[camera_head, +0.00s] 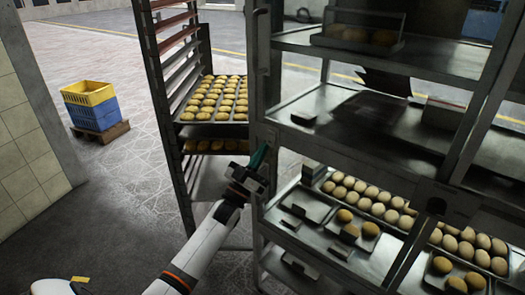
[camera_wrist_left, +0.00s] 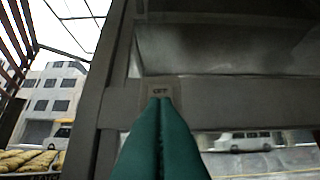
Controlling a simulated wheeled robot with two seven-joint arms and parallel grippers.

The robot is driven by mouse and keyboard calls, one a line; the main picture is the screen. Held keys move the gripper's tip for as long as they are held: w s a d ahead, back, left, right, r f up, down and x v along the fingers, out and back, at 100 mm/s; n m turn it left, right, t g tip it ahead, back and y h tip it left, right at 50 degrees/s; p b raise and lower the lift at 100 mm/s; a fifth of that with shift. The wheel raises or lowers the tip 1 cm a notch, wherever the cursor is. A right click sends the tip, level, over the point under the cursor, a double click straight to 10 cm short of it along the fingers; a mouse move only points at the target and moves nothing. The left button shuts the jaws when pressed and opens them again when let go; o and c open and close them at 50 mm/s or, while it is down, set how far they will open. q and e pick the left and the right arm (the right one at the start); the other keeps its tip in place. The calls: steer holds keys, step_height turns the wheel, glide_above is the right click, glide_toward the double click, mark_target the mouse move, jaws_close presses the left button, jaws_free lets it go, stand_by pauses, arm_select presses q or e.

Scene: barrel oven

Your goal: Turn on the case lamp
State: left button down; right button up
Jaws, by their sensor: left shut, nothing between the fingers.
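The case (camera_head: 262,200) is a grey metal shelved unit filling the right of the head view. No glowing lamp is clearly visible. My right gripper is out of view.
A tall rack (camera_head: 160,100) with trays of round buns (camera_head: 215,98) stands just left of the case. More buns and small trays (camera_head: 305,203) lie on the case's shelves. A yellow and blue crate stack (camera_head: 92,108) stands at left. Open floor (camera_head: 130,190) lies between.

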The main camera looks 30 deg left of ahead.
arm_select(q)
steer(key=shift+w, duration=0.4)
steer(key=shift+f, duration=0.1)
